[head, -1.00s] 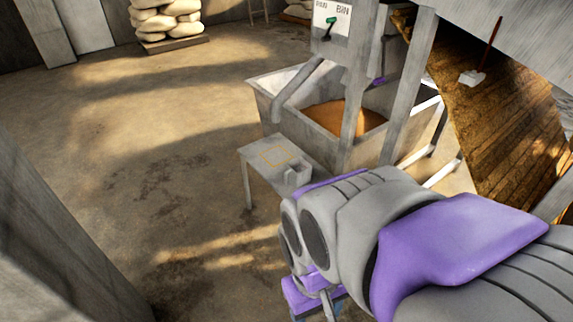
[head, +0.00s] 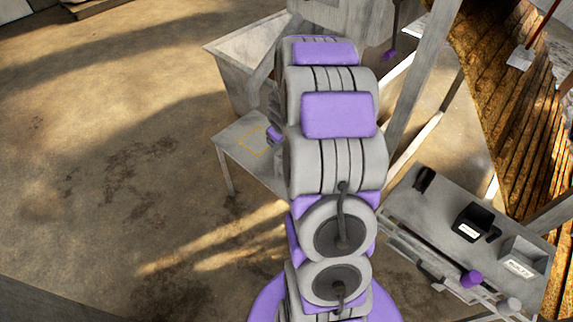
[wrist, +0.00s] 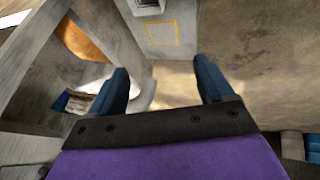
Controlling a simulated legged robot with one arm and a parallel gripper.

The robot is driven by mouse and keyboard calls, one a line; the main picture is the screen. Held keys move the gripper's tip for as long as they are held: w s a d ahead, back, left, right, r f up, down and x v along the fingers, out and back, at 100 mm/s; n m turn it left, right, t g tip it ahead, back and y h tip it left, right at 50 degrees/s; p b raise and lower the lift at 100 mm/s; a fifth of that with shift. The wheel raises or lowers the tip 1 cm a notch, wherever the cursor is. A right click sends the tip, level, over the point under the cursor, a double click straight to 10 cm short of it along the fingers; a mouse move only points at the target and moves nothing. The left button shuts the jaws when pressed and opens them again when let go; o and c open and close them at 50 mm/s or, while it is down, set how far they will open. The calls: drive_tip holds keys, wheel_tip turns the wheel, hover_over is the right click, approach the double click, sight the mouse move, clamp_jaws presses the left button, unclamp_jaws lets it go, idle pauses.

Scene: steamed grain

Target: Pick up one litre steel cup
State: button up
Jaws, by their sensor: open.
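My gripper (wrist: 161,65) is open and empty in the wrist view, its two blue fingers wide apart. It points toward a small grey table (wrist: 186,12) with a yellow outlined square. The same table (head: 232,148) is at centre-left in the head view, partly behind my arm, which also hides the gripper's fingers there. A grey box-like object (wrist: 147,4) on the table is cut off at the top of the wrist view. I cannot make out a steel cup for certain in either view.
A large bin (head: 232,62) stands behind the table. Metal posts (head: 425,75) stand right of my arm. The floor at left is clear.

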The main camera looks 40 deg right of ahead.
drive_tip(key=d+f+t+y, duration=0.2)
drive_tip(key=d+f+t, duration=0.1)
drive_tip(key=d+f, duration=0.8)
drive_tip(key=t+y, duration=0.2)
drive_tip(key=t, duration=0.3)
approach(279, 163)
drive_tip(key=b+x, duration=0.4)
drive_tip(key=x, duration=0.5)
drive_tip(key=shift+w+a+f, duration=0.1)
drive_tip(key=shift+f, duration=0.1)
drive_tip(key=shift+w, duration=0.35)
drive_tip(key=shift+c, duration=0.4)
